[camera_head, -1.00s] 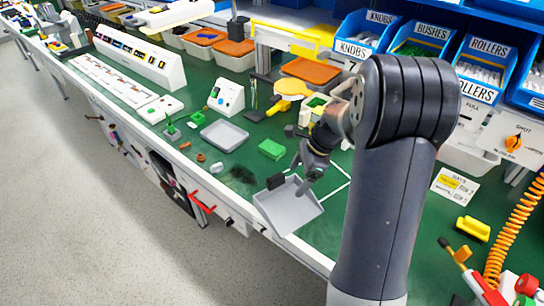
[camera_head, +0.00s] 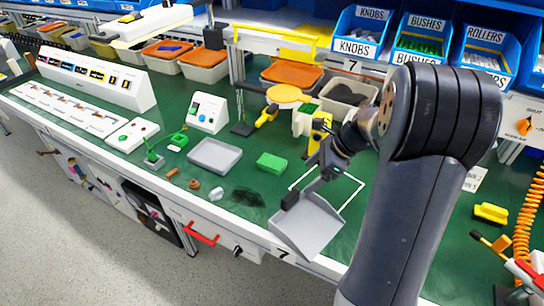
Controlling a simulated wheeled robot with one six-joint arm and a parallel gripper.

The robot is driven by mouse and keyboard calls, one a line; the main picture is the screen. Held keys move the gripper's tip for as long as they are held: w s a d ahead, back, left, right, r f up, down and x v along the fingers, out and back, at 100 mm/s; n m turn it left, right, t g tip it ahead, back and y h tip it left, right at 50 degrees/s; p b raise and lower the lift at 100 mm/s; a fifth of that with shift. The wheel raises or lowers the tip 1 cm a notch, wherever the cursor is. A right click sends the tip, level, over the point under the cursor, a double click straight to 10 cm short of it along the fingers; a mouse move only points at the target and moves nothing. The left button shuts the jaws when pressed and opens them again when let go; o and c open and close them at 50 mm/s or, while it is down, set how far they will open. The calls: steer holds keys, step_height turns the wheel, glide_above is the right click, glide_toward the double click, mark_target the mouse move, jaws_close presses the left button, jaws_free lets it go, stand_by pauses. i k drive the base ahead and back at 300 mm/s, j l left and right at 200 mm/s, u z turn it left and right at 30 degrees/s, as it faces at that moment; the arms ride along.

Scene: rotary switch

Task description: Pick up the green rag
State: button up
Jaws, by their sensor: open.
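The green rag (camera_head: 272,162) looks like a small folded block lying flat on the green bench top, right of a shallow grey tray (camera_head: 215,155). My gripper (camera_head: 320,174) is open. It hangs to the right of the rag and a little nearer the front edge, apart from it. It overlaps the upper part of a grey dustpan (camera_head: 307,226) in the picture; I cannot tell whether they touch.
A dark bristly patch (camera_head: 248,197) lies in front of the rag. Bare bench surrounds the rag.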

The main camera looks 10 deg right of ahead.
mark_target(274, 165)
steer(key=i+j+z, duration=0.45)
steer(key=j, duration=0.25)
steer(key=j+z, duration=0.25)
steer(key=j, duration=0.1)
